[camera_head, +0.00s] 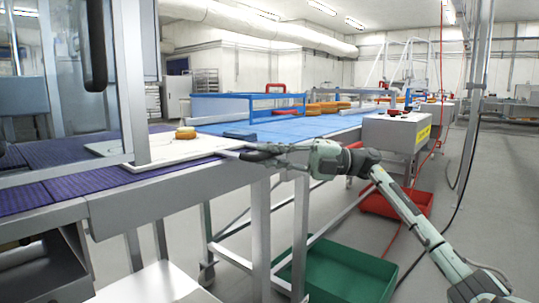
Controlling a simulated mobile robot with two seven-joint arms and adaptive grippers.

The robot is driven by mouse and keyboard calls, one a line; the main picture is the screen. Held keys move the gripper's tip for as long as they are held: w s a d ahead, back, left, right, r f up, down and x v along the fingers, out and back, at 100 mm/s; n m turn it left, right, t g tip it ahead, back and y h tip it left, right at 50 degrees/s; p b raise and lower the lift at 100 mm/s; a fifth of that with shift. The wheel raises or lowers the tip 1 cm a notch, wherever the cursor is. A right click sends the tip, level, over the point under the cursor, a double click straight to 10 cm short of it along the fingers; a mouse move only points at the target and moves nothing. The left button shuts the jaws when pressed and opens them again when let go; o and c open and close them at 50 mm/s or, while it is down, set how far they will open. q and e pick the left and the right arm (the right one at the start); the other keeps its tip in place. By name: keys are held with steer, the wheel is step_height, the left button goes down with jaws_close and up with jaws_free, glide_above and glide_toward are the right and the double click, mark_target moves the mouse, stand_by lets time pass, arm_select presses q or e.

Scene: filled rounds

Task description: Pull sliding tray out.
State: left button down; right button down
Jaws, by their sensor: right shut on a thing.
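The sliding tray (184,151) is a flat white plate lying across the purple conveyor belt, behind a metal post of the machine. A yellow-brown round (185,132) rests on its far part. My right gripper (246,154) reaches in from the right at the tray's right end and is shut on the tray's dark handle or edge there. The fingers hide most of what they hold. My left gripper is not in view.
A blue conveyor (300,128) with stacked orange rounds (322,108) runs off behind. A grey control box (396,133) stands right of my gripper. A green bin (340,270) and a red bin (398,202) sit on the floor below. A metal post (133,80) rises in front of the tray.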

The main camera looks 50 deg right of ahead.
steer(key=shift+d, duration=0.25)
steer(key=c, duration=1.6)
jaws_free()
steer(key=shift+d, duration=0.1)
steer(key=shift+c, duration=0.2)
steer(key=shift+o, duration=0.8)
steer(key=v, duration=1.2)
